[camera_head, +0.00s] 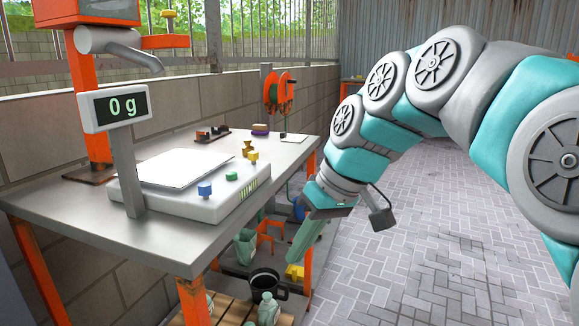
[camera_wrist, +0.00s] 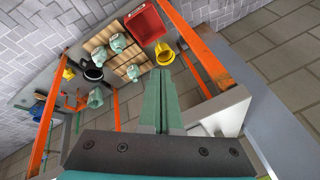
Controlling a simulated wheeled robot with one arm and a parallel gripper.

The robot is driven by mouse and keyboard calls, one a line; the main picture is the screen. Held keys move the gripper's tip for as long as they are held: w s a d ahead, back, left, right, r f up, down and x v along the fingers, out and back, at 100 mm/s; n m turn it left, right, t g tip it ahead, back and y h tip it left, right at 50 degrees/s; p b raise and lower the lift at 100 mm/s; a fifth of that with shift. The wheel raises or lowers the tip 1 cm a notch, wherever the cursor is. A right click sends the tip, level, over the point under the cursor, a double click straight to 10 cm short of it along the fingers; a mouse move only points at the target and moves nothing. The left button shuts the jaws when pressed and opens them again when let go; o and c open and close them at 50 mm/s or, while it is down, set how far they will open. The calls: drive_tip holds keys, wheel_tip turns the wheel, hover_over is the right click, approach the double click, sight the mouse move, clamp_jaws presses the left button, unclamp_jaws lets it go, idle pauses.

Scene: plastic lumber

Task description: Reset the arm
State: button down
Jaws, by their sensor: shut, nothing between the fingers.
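My arm, teal and grey, reaches in from the right in the head view. My gripper (camera_head: 304,240) points down beside the right end of the metal workbench (camera_head: 95,215). In the wrist view my gripper (camera_wrist: 160,75) shows its two green fingers pressed together with nothing between them. The fingers are apart from the bench and the things below it.
A scale (camera_head: 190,205) reading 0 g stands on the bench, with small coloured knobs. Below are a black pot (camera_head: 266,284), several pale green jugs, a red crate (camera_wrist: 145,24) and a yellow container (camera_wrist: 165,54). The paved floor at right is clear.

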drive_tip(key=s+d+f+m+g+h, duration=0.1)
drive_tip(key=s+d+f+m, duration=0.1)
drive_tip(key=s+d+f, duration=0.2)
drive_tip(key=s+d+f+m+g+h, duration=0.1)
drive_tip(key=s+d+f, duration=0.4)
drive_tip(key=s+f, duration=0.5)
drive_tip(key=s+d+f+m+h, duration=0.2)
drive_tip(key=s+d+f+m, duration=0.2)
drive_tip(key=s+f, duration=0.3)
drive_tip(key=shift+s+d+f+g+h, duration=0.2)
drive_tip(key=shift+s+f+g+h, duration=0.15)
drive_tip(key=shift+s, duration=0.45)
